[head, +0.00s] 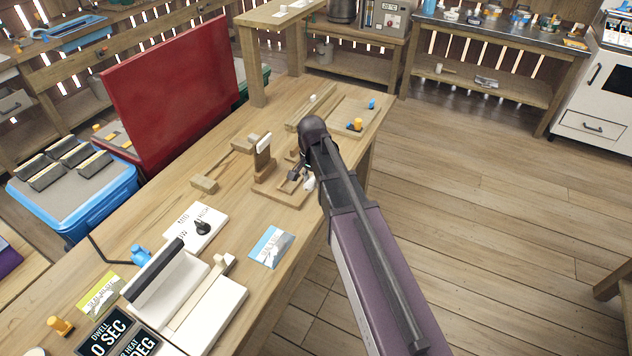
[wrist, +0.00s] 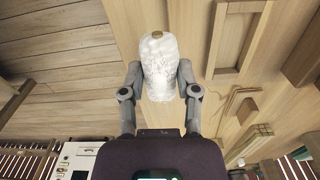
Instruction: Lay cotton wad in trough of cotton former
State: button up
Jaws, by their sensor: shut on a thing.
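My gripper (head: 299,178) is over the wooden bench, beside a small wooden fixture. The wrist view shows its two grey fingers closed on the sides of a white, rounded cotton wad (wrist: 159,62). A small brown spot shows at the wad's far end. In the head view only a bit of the wad (head: 309,184) shows past the fingers. The wooden fixture, likely the cotton former (head: 266,190), has a flat base and an upright post with a white top. My arm and gripper hide part of it, and I cannot make out its trough. The wad appears held clear of the wood.
A wooden board with an orange-topped peg (head: 355,124) lies beyond my gripper. A white heat-sealer-like device (head: 185,300), a dial panel (head: 196,226) and a blue-white packet (head: 271,246) are nearer. A red panel (head: 175,90) stands along the bench's left side. Open floor lies right.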

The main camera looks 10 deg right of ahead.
notch_tip(320, 180, up, 4)
jog(key=p, duration=0.3)
send_over(291, 183)
jog(key=shift+f+n, duration=0.15)
jog(key=shift+n, duration=0.15)
jog(key=shift+f, duration=0.25)
jog(key=shift+f+b, duration=2.35)
jog(key=shift+b, duration=0.15)
jog(key=shift+f+b, duration=0.65)
jog(key=shift+f, duration=0.05)
jog(key=shift+s, duration=0.1)
jog(key=o, duration=1)
jog(key=shift+r, duration=0.15)
